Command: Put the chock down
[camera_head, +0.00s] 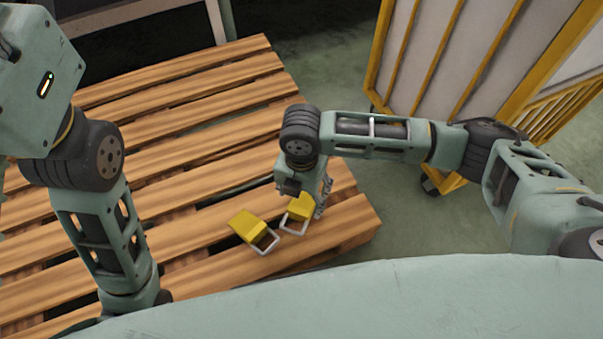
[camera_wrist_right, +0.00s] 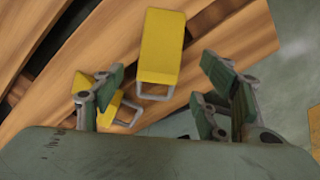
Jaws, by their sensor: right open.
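Two yellow chocks with pale wire handles lie on the wooden pallet (camera_head: 190,166) near its front right corner. The right chock (camera_head: 299,208) is partly covered by my right gripper (camera_head: 304,198), which points down over it. The left chock (camera_head: 248,227) lies just beside it, clear of the gripper. In the right wrist view, my right gripper (camera_wrist_right: 163,70) has its fingers spread apart. One chock (camera_wrist_right: 160,48) shows between and beyond the fingertips, with a gap on both sides. The other chock (camera_wrist_right: 82,84) is partly hidden behind the left finger. My left gripper is out of sight.
A white panelled cart with a yellow frame (camera_head: 375,60) stands on the green floor (camera_head: 375,180) beyond the pallet's right edge. The pallet has gaps between its slats. Its boards left of the chocks are clear, apart from my left arm above them.

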